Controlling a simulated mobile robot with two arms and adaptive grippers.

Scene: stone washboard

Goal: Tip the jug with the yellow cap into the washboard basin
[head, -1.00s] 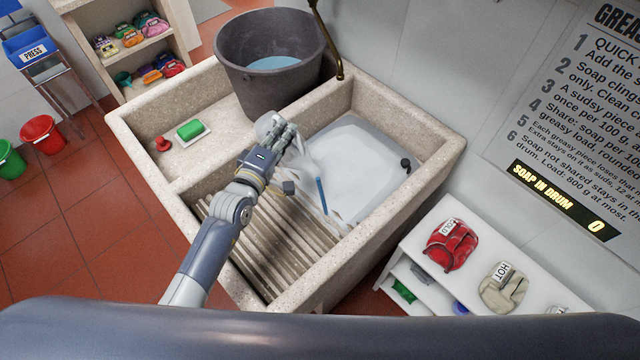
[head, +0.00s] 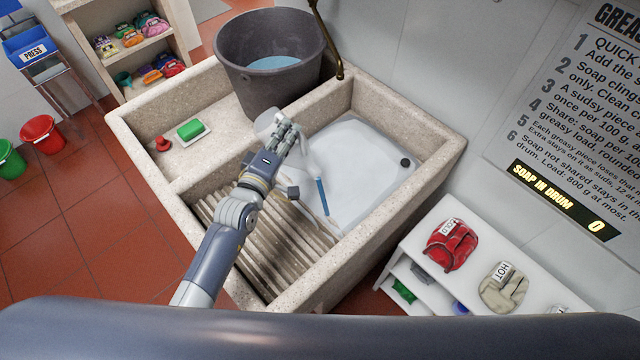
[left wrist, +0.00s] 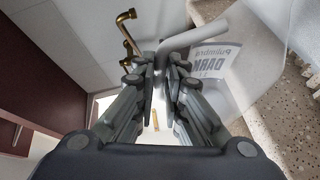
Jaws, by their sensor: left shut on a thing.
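My left gripper (head: 285,130) is over the near edge of the right-hand basin (head: 355,165) of the stone washboard. Its fingers are shut on the handle of a translucent whitish jug (head: 268,121), which also shows in the left wrist view (left wrist: 262,75) with a printed label. The jug is largely hidden by the gripper in the head view, and its tilt is hard to judge. I cannot make out a yellow cap clearly. The basin has a pale floor and a dark round piece near its right corner. The ribbed slope (head: 265,235) lies beside it. My right gripper is not in view.
A dark bucket (head: 262,85) of bluish water stands in the back compartment, near a green soap (head: 190,129) on a dish and a small red object (head: 162,143). A brass pipe (head: 328,40) rises behind the divider. A blue strip (head: 321,196) shows in the basin.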

